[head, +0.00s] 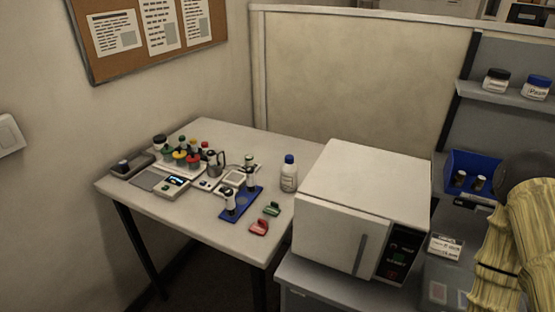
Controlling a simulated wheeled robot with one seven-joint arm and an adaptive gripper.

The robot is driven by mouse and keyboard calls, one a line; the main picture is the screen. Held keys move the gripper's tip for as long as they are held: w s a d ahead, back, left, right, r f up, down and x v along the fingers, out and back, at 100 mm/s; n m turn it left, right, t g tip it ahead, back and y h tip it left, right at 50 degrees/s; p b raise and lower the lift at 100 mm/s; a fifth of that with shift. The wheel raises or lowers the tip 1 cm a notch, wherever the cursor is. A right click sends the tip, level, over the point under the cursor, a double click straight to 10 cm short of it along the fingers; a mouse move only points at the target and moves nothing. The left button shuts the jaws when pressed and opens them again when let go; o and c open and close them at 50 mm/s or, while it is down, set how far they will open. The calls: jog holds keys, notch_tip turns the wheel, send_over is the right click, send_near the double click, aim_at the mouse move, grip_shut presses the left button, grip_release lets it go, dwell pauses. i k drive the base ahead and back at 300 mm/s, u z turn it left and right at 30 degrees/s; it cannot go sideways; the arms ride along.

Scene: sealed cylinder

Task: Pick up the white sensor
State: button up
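No object can be told for sure as the white sensor at this size. On the left table, a blue plate (239,208) holds small upright pieces. A white piece with a dark top (230,203) stands at its front left. Another dark-and-white piece (250,182) stands at its back right. Near them lie a white device with a square face (235,177) and a small silver jug (214,164). My gripper is not in view.
The light table (185,208) also holds a grey scale (173,187), a rack of coloured caps, a red clip (260,228), a green clip (272,209) and a blue-capped bottle (289,176). A large white oven (333,220) stands to the right. A blue bin (457,165) is farther right.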

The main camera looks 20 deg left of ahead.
aim_at(212, 157)
jog(key=z, duration=1.55)
jog(key=k, duration=1.05)
jog(key=u, duration=2.55)
